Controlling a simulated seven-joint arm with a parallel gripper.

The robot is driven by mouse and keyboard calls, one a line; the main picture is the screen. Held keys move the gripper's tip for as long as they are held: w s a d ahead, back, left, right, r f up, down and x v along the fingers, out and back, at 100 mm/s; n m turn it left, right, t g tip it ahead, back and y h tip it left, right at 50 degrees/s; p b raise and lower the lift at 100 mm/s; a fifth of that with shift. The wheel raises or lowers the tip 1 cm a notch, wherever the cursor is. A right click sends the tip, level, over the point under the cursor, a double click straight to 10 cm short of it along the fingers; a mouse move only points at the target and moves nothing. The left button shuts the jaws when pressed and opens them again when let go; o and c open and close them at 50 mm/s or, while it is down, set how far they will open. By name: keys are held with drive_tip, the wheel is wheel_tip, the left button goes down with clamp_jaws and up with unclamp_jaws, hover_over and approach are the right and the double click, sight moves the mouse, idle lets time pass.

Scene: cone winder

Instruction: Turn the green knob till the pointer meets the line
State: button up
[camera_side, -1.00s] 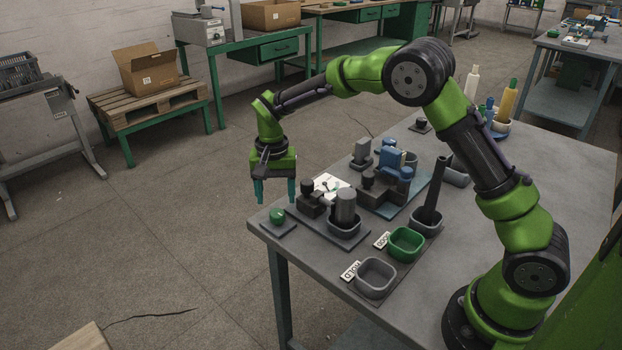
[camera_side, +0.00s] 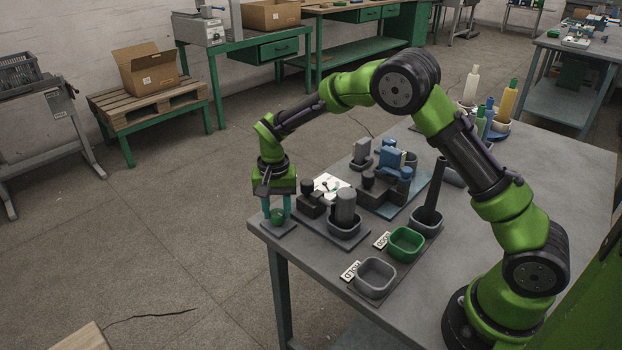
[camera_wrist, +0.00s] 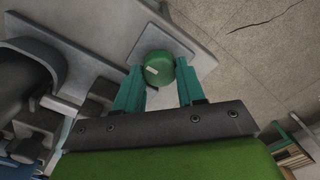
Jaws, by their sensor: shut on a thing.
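The green knob (camera_side: 278,216) stands on a small grey plate (camera_side: 281,229) at the table's near left corner. In the wrist view the knob (camera_wrist: 159,68) is round with a pale pointer mark on its top. My gripper (camera_side: 277,212) is lowered over the knob, with its teal fingers on either side. In the wrist view the fingertips (camera_wrist: 159,75) reach the knob's sides, and it is shut on the knob. I cannot make out the line on the plate.
Right beside the knob are a dark fixture (camera_side: 311,205) and a grey cylinder in a cup (camera_side: 345,207). A green bin (camera_side: 406,244) and a grey bin (camera_side: 375,278) stand nearer the front. The table edge is close to the knob, with open floor beyond.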

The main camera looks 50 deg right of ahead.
sight(277, 212)
drive_tip(key=shift+n, duration=0.3)
drive_tip(key=shift+c, duration=0.3)
drive_tip(key=shift+n, duration=2.6)
drive_tip(key=shift+r, duration=0.1)
drive_tip(key=o, duration=1)
drive_tip(key=shift+o, duration=0.2)
wheel_tip(277, 212, up, 17)
drive_tip(key=shift+w, duration=0.1)
